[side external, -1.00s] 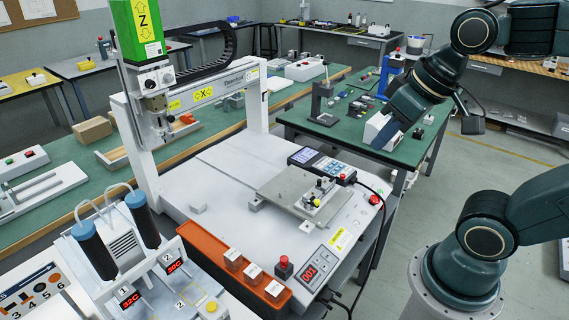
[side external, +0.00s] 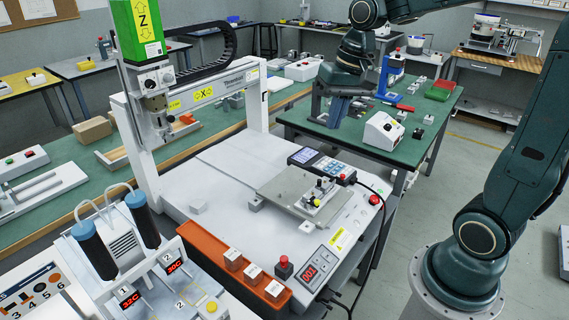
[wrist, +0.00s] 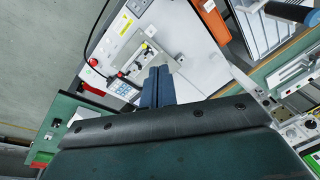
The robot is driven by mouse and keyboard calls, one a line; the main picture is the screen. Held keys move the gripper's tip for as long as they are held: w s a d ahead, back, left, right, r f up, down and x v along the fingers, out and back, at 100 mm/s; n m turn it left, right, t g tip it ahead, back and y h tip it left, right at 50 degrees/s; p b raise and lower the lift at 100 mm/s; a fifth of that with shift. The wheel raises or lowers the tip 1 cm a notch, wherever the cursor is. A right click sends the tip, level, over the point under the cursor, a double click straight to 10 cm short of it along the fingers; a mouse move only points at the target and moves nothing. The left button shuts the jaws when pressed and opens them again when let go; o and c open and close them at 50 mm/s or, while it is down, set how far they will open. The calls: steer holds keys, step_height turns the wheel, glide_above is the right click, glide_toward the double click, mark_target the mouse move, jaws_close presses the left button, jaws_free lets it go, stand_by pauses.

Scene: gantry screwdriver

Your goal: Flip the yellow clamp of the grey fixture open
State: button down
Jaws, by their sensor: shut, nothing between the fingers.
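The grey fixture (side external: 322,200) sits on a grey plate on the white gantry machine's bed. Its small yellow clamp (side external: 317,203) has black parts beside it, and its exact angle is too small to tell. In the wrist view the fixture (wrist: 143,58) and yellow clamp (wrist: 144,46) show just beyond my fingertips. My gripper (side external: 335,123) hangs high above and behind the fixture, over the green table's near-left part in the picture, touching nothing. In the wrist view its two blue-grey fingers (wrist: 158,70) are together and empty.
The white gantry (side external: 195,93) with a green Z column (side external: 138,35) stands left of the fixture. A handheld controller (side external: 321,164) with a cable lies behind it. An orange bin (side external: 215,258) and red button (side external: 283,268) are in front. Space above the fixture is clear.

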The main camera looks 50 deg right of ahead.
steer(key=w+d+f+m+g+y, duration=0.1)
steer(key=w+d+f+m, duration=0.3)
steer(key=d+f, duration=0.4)
steer(key=w+d+f+m+g+y, duration=0.2)
steer(key=w+d+f+m, duration=0.2)
steer(key=d+f, duration=0.4)
step_height(320, 180, down, 3)
steer(key=shift+w+d+f+m, duration=0.15)
steer(key=shift+w+d+m, duration=0.05)
steer(key=shift+w+m, duration=0.15)
steer(key=shift+f, duration=0.15)
steer(key=x, duration=0.9)
steer(key=shift+a+f, duration=0.1)
steer(key=shift+a, duration=0.2)
steer(key=shift+s+a+f, duration=0.1)
steer(key=shift+s+a, duration=0.05)
steer(key=shift+a, duration=0.3)
steer(key=shift+s+a+f, duration=0.1)
steer(key=shift+s+a, duration=0.05)
steer(key=shift+a, duration=0.3)
steer(key=shift+s+a, duration=0.15)
steer(key=shift+a, duration=0.4)
steer(key=shift+s+a, duration=0.15)
steer(key=shift+a, duration=0.4)
